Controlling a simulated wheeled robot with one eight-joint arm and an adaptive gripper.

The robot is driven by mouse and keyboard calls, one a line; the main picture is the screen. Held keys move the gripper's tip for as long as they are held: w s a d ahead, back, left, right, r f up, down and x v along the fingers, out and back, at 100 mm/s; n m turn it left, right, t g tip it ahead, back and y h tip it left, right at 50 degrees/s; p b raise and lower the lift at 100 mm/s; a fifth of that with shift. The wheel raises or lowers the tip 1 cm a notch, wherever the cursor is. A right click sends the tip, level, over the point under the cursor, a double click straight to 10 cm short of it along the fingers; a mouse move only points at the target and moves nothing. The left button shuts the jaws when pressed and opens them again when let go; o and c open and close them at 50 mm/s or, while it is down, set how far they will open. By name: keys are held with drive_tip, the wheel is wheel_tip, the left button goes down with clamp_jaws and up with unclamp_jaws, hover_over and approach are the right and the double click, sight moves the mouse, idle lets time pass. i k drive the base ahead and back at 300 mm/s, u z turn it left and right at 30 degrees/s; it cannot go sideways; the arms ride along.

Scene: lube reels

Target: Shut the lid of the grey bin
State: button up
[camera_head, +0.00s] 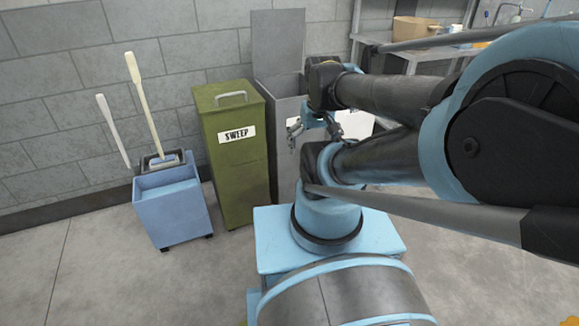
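The grey bin (284,155) stands against the wall, right of the green bin, partly hidden behind my arm. Its lid (278,40) is open, standing upright against the wall behind the bin. My gripper (292,134) is small in view, in front of the grey bin's upper front and below the raised lid. It appears apart from the lid. Its fingers are too small and partly overlapped to tell whether they are open or shut.
A green bin (236,175) labelled SWEEP, its lid shut, stands close on the left. A blue mop bucket (172,208) with upright handles stands further left. A bench (437,52) with a tan container (412,29) is at the back right. The front left floor is clear.

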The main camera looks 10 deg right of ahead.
sight(277, 34)
drive_tip(key=z, duration=0.05)
drive_tip(key=k, duration=0.6)
drive_tip(key=u, duration=0.35)
drive_tip(key=i, duration=1.7)
drive_tip(key=z, duration=0.4)
